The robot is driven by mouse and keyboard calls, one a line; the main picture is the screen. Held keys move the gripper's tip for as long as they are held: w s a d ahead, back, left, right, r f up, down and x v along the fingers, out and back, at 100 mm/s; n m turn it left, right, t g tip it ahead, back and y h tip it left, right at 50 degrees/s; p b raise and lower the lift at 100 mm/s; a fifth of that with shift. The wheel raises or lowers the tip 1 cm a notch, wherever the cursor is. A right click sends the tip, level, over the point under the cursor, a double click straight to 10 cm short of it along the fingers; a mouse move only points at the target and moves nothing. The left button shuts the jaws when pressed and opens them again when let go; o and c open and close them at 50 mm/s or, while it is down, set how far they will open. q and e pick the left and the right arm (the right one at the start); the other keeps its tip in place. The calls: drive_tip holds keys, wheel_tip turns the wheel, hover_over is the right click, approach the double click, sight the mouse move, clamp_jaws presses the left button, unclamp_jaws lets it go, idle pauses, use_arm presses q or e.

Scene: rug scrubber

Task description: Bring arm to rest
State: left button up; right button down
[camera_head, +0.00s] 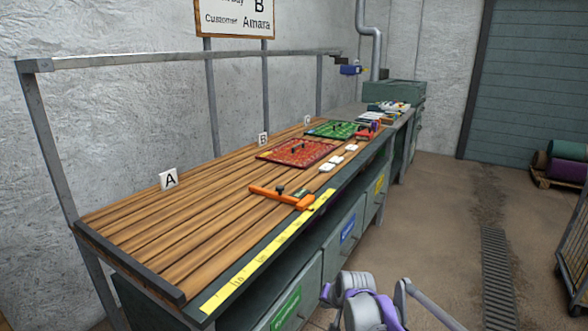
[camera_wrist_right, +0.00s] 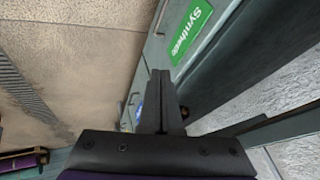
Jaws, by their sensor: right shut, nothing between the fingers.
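My right arm shows at the bottom of the head view as purple and grey links. Its gripper (camera_head: 327,292) is low in front of the bench's cabinet doors, clear of the bench top. In the right wrist view the dark fingers of the right gripper (camera_wrist_right: 160,85) are together with nothing between them. Beyond the fingers is a cabinet front with a green label reading "Synthetic" (camera_wrist_right: 193,30). My left gripper is not in view.
The slatted wooden bench (camera_head: 190,225) holds an orange tool (camera_head: 285,197), a red rug (camera_head: 297,152) and a green rug (camera_head: 335,129). A yellow measuring strip (camera_head: 268,252) runs along its front edge. Open floor (camera_head: 440,215) with a drain grate (camera_head: 497,270) lies right.

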drive_tip(key=s+d+r+n+g+h, duration=0.1)
drive_tip(key=s+d, duration=0.2)
drive_tip(key=s, duration=0.8)
drive_tip(key=s+d+r+n, duration=0.1)
drive_tip(key=s+d+r, duration=0.1)
drive_tip(key=s, duration=0.9)
drive_tip(key=s+d+f+n+g+h, duration=0.1)
drive_tip(key=s+d+f, duration=0.15)
drive_tip(key=s, duration=0.65)
drive_tip(key=s+d+f+n, duration=0.1)
drive_tip(key=s+f, duration=0.3)
drive_tip(key=s, duration=0.5)
use_arm(q)
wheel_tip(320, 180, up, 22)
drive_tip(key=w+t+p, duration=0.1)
drive_tip(key=p, duration=1.8)
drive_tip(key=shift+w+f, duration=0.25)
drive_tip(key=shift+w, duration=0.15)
use_arm(e)
wheel_tip(320, 180, up, 22)
drive_tip(key=w, duration=0.1)
drive_tip(key=shift+w+f+t, duration=0.25)
drive_tip(key=shift+w+t, duration=0.15)
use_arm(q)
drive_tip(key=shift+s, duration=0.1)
use_arm(e)
drive_tip(key=shift+s, duration=0.1)
